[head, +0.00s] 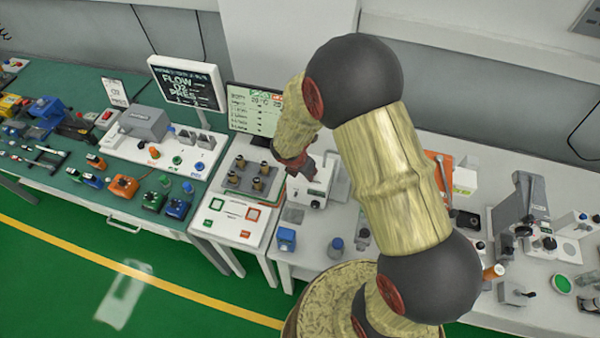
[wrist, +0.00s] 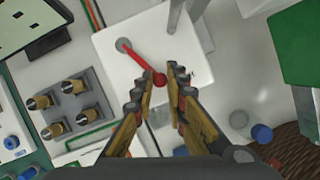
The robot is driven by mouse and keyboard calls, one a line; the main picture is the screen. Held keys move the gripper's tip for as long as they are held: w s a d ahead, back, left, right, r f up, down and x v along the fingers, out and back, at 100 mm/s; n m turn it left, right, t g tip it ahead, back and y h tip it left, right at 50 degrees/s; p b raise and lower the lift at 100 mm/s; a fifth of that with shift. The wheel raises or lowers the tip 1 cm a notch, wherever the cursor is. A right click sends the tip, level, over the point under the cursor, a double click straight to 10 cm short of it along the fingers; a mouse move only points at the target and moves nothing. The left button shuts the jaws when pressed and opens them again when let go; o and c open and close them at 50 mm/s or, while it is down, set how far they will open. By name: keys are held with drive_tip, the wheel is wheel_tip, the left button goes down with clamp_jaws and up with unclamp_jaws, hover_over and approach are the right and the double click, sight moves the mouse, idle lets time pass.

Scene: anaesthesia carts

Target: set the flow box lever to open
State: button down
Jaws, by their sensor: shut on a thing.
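The flow box (wrist: 112,70) is a white box under my gripper in the wrist view. Its red lever (wrist: 142,62) runs from a grey pivot (wrist: 123,45) down and right to a round red knob (wrist: 160,79). My gripper (wrist: 161,84) has its fingertips on either side of the knob and is shut on the lever. In the head view the flow box (head: 316,190) stands on the white table, with my gripper (head: 300,165) at its upper left. The lever cannot be made out clearly there. Any open or closed marking is not readable.
A grey plate (wrist: 66,100) with several brass-and-black knobs lies left of the flow box. A monitor (head: 255,108) stands behind. A microscope-like device (head: 522,215) is far right.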

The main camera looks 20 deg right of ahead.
drive_tip(key=d+n, duration=0.2)
drive_tip(key=shift+s+n+t+y, duration=0.15)
drive_tip(key=shift+n+t+y, duration=0.25)
drive_tip(key=shift+w+d+n+t+y, duration=0.1)
drive_tip(key=shift+d+n+t+y, duration=0.15)
drive_tip(key=shift+d+n, duration=0.5)
drive_tip(key=shift+w+d+n+t+y, duration=0.1)
drive_tip(key=shift+d+n+t+y, duration=0.2)
drive_tip(key=shift+n, duration=0.75)
drive_tip(key=c, duration=1.8)
unclamp_jaws()
drive_tip(key=shift+c, duration=0.2)
drive_tip(key=shift+o, duration=0.4)
drive_tip(key=shift+r, duration=0.15)
drive_tip(key=v, duration=1.1)
drive_tip(key=shift+r, duration=0.35)
drive_tip(key=shift+s, duration=0.1)
